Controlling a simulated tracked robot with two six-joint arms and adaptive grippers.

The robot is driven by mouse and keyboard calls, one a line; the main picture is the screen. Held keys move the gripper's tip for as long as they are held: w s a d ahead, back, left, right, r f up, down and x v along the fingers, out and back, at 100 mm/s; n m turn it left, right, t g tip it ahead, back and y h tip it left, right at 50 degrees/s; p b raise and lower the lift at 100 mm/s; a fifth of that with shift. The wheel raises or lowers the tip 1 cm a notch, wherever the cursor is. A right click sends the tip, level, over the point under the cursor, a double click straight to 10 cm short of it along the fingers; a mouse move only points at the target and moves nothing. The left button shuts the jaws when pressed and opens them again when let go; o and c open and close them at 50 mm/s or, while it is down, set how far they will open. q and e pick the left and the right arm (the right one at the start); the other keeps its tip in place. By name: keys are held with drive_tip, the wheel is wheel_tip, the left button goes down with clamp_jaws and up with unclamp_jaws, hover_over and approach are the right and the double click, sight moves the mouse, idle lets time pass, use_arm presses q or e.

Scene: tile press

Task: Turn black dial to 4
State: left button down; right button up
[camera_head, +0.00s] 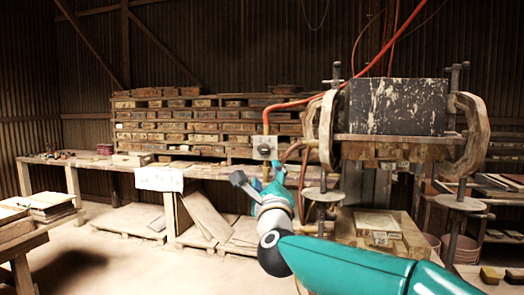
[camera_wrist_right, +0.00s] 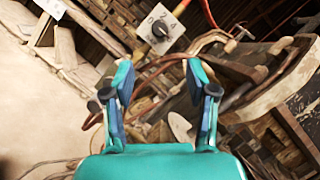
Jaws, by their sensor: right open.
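The black dial (camera_wrist_right: 160,29) sits on a small pale grey box with the marks 0, 2 and 4 around it. The box (camera_head: 265,147) also shows in the head view, in front of the wooden racks. The dial's pointer is too small to read for certain. My right gripper (camera_wrist_right: 161,74) is open and empty, its fingers spread below the box in the wrist view and apart from the dial. In the head view my right gripper (camera_head: 259,178) is just below the box. My left gripper is not in view.
A red-orange hose (camera_head: 294,103) runs to the box and up past the press (camera_head: 396,107), which stands close on the right. A long workbench (camera_head: 100,162) stands behind on the left. Leaning boards (camera_head: 205,216) are left of my arm.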

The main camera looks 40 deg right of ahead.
sight(262, 151)
drive_tip(key=p+x, duration=0.6)
drive_tip(key=x, duration=0.7)
drive_tip(key=shift+p, duration=0.35)
drive_tip(key=shift+w+d, duration=0.25)
drive_tip(key=shift+w, duration=0.3)
drive_tip(key=shift+c, duration=0.3)
clamp_jaws()
